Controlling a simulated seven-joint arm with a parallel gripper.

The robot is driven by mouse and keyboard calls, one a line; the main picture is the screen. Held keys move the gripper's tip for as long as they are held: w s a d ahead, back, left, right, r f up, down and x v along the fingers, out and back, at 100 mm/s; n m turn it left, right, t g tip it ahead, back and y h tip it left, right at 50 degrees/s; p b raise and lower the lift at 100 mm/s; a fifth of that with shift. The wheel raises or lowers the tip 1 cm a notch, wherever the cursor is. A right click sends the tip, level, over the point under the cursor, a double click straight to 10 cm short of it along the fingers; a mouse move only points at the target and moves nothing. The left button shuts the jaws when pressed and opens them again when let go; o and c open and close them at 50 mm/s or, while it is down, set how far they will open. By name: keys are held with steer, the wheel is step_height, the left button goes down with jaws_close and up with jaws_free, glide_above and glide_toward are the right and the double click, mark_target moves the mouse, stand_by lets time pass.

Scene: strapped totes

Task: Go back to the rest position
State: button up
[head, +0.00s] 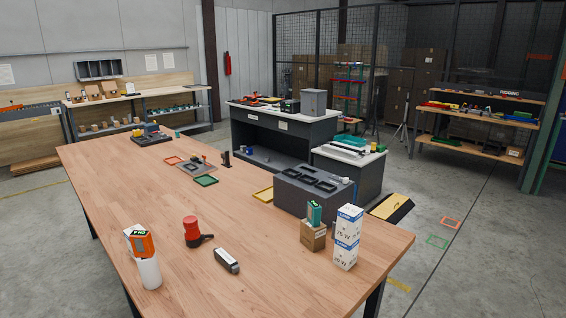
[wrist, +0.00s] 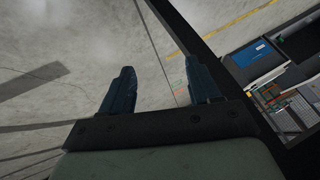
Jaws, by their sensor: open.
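My gripper (wrist: 158,85) shows in the wrist view with its two dark fingers spread apart and nothing between them. Behind the fingers there is grey concrete floor with a yellow line. My gripper does not show in the head view, so its place relative to the wooden table (head: 150,190) cannot be told there. No strapped totes can be made out in either view.
The table's middle is largely clear.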

steer(key=s+a+f+n+g+y, duration=0.1)
steer(key=s+a+f+n+g, duration=0.1)
steer(key=s+a+f, duration=0.3)
steer(key=s+a+f+n+g+y, duration=0.1)
steer(key=s+a+f+g, duration=0.2)
steer(key=s, duration=0.4)
steer(key=s+a+f+n+g, duration=0.2)
steer(key=s+a, duration=0.1)
steer(key=s, duration=0.7)
steer(key=s+a+f+n+g, duration=0.2)
steer(key=s+a+n+g, duration=0.1)
steer(key=s, duration=0.7)
steer(key=s+a+f+n+g, duration=0.2)
steer(key=s+a+g, duration=0.1)
steer(key=s, duration=0.7)
steer(key=shift+s+a, duration=0.2)
steer(key=shift+a, duration=0.2)
